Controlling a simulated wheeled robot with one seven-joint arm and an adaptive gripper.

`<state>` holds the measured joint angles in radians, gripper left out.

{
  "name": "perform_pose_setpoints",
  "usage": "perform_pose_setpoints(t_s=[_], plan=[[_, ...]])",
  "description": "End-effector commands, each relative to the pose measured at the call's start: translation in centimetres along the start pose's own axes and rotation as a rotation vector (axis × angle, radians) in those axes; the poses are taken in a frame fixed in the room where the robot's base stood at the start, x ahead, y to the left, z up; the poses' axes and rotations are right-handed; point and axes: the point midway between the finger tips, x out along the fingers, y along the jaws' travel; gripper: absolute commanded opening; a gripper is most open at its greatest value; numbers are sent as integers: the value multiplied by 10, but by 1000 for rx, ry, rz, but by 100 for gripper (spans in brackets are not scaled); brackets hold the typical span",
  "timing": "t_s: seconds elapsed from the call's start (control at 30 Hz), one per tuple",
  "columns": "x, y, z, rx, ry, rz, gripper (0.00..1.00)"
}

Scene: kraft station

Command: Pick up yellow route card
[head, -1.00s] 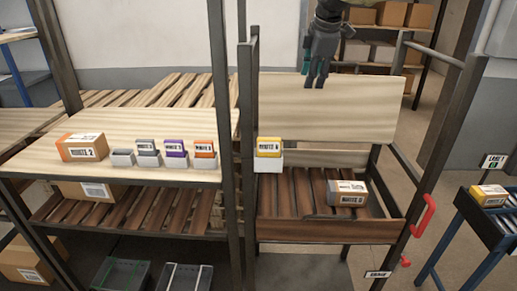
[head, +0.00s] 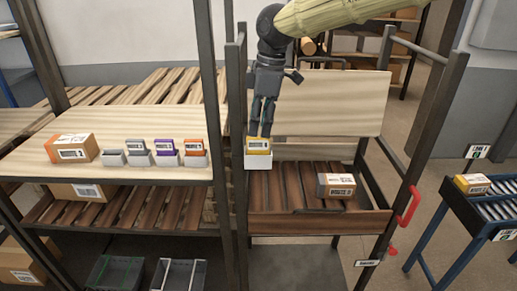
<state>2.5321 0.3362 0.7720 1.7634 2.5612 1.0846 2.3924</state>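The yellow route card (head: 258,144) stands upright in a white holder (head: 258,161) at the left end of the cart, beside the post. It has a white label with dark print. My gripper (head: 262,134) points down from above, with its fingertips right at the card's top edge. A narrow gap shows between the two fingers, so it looks open. I cannot tell whether the fingertips touch the card or straddle it.
Purple (head: 166,147) and orange (head: 193,146) cards and a grey card (head: 138,146) stand in holders on the left shelf, near a cardboard box (head: 72,148). Another box (head: 336,185) lies on the cart's slatted deck. Dark posts (head: 240,120) rise close left of my gripper.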

Motion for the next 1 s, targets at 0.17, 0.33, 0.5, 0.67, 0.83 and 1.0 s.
perform_pose_setpoints(t_s=[0.17,0.33,0.5,0.67,0.83,1.0], plan=[[13,3,1,-1,-3,-3,39],[33,6,2,-1,-1,-2,39],[48,6,2,-2,-1,0,39],[51,6,2,-2,0,0,39],[51,6,2,-2,0,0,28],[51,6,2,-2,0,0,0]])
